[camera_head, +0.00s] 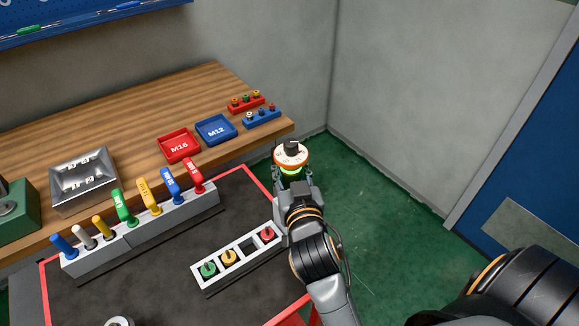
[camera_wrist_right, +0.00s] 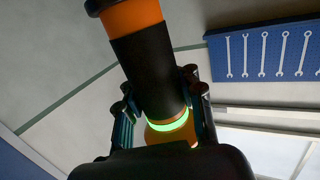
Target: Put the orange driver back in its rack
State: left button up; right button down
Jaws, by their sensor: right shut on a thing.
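The orange driver (camera_head: 291,158) is held upright in my right gripper (camera_head: 292,181), off the right end of the dark mat. Its top is a white dial with a black knob and an orange band, with a green glowing ring below. In the right wrist view the driver (camera_wrist_right: 148,70) is black and orange, with the fingers shut around it near the green ring. A low white rack (camera_head: 196,272) on the mat holds green, yellow and red pieces; one dark square slot (camera_head: 249,246) between yellow and red looks empty. My left gripper is not in view.
A grey rack (camera_head: 140,236) with several coloured handles stands behind the white rack. A red M16 tray (camera_head: 179,145), a blue M12 tray (camera_head: 215,130) and a metal bin (camera_head: 83,180) sit on the wooden bench (camera_head: 180,100). Green floor (camera_head: 390,240) lies clear to the right.

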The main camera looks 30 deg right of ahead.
jog(key=shift+s+a+f+b, duration=0.1)
jog(key=shift+a+f+b, duration=0.1)
jog(key=shift+f+b, duration=0.25)
dwell(0.3)
jog(key=c, duration=0.8)
grip_release()
jog(key=shift+c, duration=0.2)
jog(key=shift+o, duration=0.3)
jog(key=shift+f, duration=0.1)
jog(key=shift+f, duration=0.15)
jog(key=v, duration=0.8)
jog(key=shift+r, duration=0.3)
jog(key=shift+d, duration=0.1)
